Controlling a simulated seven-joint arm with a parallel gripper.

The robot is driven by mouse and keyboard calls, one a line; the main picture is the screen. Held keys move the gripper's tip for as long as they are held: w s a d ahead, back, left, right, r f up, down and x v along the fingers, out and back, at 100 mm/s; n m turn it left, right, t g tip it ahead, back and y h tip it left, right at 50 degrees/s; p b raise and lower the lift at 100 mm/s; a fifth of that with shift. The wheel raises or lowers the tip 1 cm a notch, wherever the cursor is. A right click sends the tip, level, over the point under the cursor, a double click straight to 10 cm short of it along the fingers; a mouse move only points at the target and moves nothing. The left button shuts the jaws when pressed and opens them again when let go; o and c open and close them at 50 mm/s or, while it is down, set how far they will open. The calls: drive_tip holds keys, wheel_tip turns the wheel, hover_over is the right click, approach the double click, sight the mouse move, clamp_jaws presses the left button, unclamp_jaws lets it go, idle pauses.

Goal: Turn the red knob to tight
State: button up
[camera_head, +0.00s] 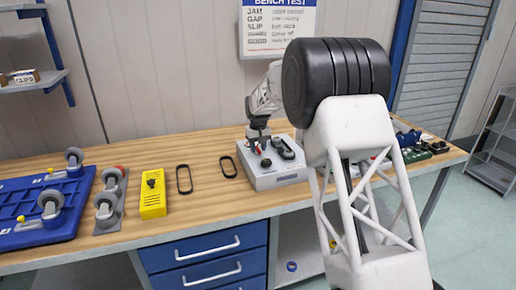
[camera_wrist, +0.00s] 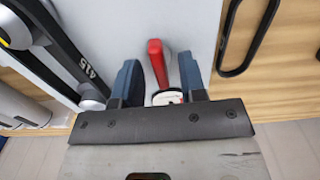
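The red knob (camera_wrist: 157,62) shows in the wrist view as a long red handle on a pale grey panel. A white round part with a red mark (camera_wrist: 167,98) sits at its near end. My gripper (camera_wrist: 160,75) is open, with one blue finger on each side of the red handle and visible gaps beside it. In the head view my gripper (camera_head: 258,137) points down over the light grey test box (camera_head: 277,179) on the bench. A small red part (camera_head: 258,149) shows just below the fingers there. I cannot read any tight mark.
A dark green knob (camera_head: 266,163) and a black looped part (camera_head: 285,149) are on the box. Black belts (camera_head: 184,180) and a yellow block (camera_head: 153,194) lie to the left. A blue tray (camera_head: 40,210) with casters is farther left.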

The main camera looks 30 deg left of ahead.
drive_tip(key=shift+f, duration=0.1)
drive_tip(key=shift+c, duration=0.3)
clamp_jaws()
drive_tip(key=shift+m, duration=0.4)
drive_tip(key=m, duration=0.8)
drive_tip(key=shift+m, duration=0.4)
drive_tip(key=m, duration=0.4)
drive_tip(key=shift+m, duration=2.2)
